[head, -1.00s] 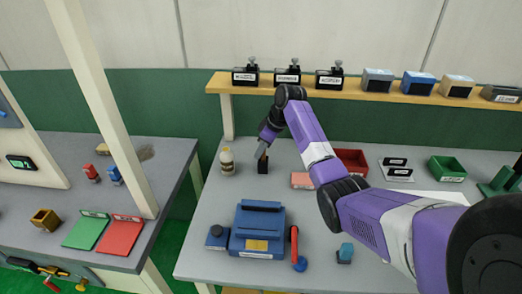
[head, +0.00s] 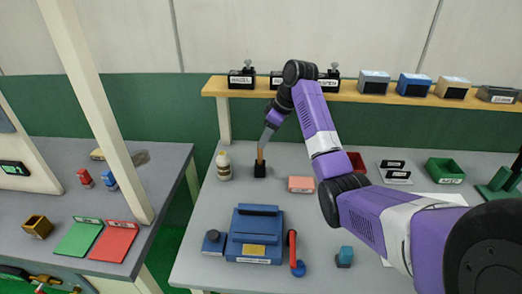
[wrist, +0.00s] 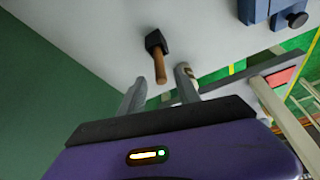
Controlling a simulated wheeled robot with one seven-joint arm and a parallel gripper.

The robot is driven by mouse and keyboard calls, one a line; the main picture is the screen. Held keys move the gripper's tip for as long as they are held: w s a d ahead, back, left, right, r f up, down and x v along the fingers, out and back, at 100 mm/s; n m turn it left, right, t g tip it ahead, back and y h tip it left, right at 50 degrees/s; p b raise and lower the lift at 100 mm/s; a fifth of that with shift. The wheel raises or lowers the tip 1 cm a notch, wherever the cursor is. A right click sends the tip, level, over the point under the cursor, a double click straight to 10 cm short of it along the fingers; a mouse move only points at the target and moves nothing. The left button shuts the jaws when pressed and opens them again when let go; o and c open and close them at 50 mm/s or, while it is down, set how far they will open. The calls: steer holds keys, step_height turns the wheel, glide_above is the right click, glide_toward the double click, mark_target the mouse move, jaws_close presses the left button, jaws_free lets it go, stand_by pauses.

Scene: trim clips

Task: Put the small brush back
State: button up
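The small brush shows as a tan wooden handle (head: 260,154) standing upright in a black holder (head: 260,171) on the grey bench. Its lower end is hidden in the holder. My gripper (head: 267,134) is just above the handle's top. In the wrist view the handle (wrist: 160,68) and holder (wrist: 155,41) lie beyond the fingertips. My gripper (wrist: 160,84) has its two fingers apart there, with nothing held between them.
A white bottle (head: 223,166) stands close left of the holder. A pink block (head: 301,184) lies to the right, and a blue machine (head: 255,235) stands in front. A shelf (head: 300,93) with several labelled boxes runs behind.

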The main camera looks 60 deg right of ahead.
steer(key=v, duration=0.3)
steer(key=shift+s+r, duration=0.1)
steer(key=shift+r, duration=0.2)
stand_by(0.4)
